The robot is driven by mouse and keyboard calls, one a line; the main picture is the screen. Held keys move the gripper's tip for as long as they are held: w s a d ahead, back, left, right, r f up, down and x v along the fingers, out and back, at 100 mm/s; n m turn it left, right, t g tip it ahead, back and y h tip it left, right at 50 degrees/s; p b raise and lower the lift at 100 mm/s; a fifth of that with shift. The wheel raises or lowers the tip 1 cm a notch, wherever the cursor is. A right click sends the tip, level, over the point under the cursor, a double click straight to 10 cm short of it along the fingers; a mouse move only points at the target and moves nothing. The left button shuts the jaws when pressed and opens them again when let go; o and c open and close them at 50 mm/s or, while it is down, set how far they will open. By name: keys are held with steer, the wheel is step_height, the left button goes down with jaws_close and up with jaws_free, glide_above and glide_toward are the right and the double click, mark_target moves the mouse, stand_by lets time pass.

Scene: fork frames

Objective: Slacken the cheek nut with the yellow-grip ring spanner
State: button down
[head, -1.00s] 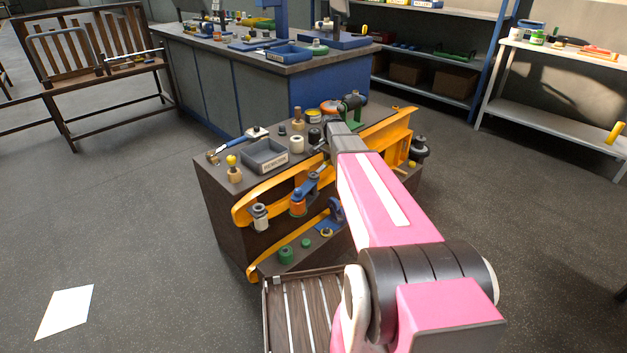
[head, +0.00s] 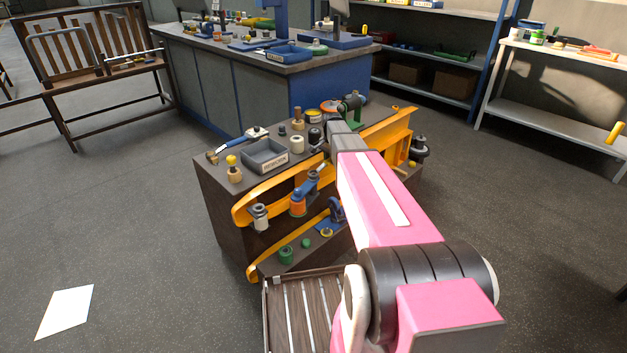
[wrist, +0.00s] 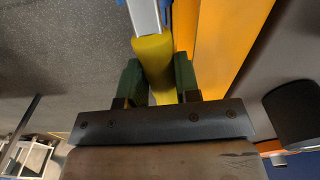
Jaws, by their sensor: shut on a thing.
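In the wrist view, my gripper (wrist: 159,80) has its two green fingers on either side of the yellow grip (wrist: 153,50) of the ring spanner and is shut on it. The spanner's pale metal shank (wrist: 144,14) runs from the grip to the top edge, with blue parts beside it; its ring end is out of view. The spanner lies alongside an orange beam. In the head view my pink arm hides most of the gripper, at the orange frame (head: 274,187) on the dark bench. I cannot pick out the cheek nut for certain.
A grey labelled tray (head: 283,157) stands on the bench top among several small fittings. A blue-and-orange fitting (head: 298,203) is on the bench's front side. A slatted wooden platform (head: 282,310) is in front. Open floor lies to the left.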

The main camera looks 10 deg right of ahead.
steer(key=shift+r, duration=2)
stand_by(0.5)
steer(key=shift+r, duration=1.9)
steer(key=shift+d, duration=0.1)
steer(key=shift+w+d+r, duration=0.75)
steer(key=shift+w+d, duration=0.05)
steer(key=shift+d, duration=0.15)
steer(key=shift+w+d+r, duration=0.75)
steer(key=shift+w+d, duration=0.05)
steer(key=shift+d, duration=0.1)
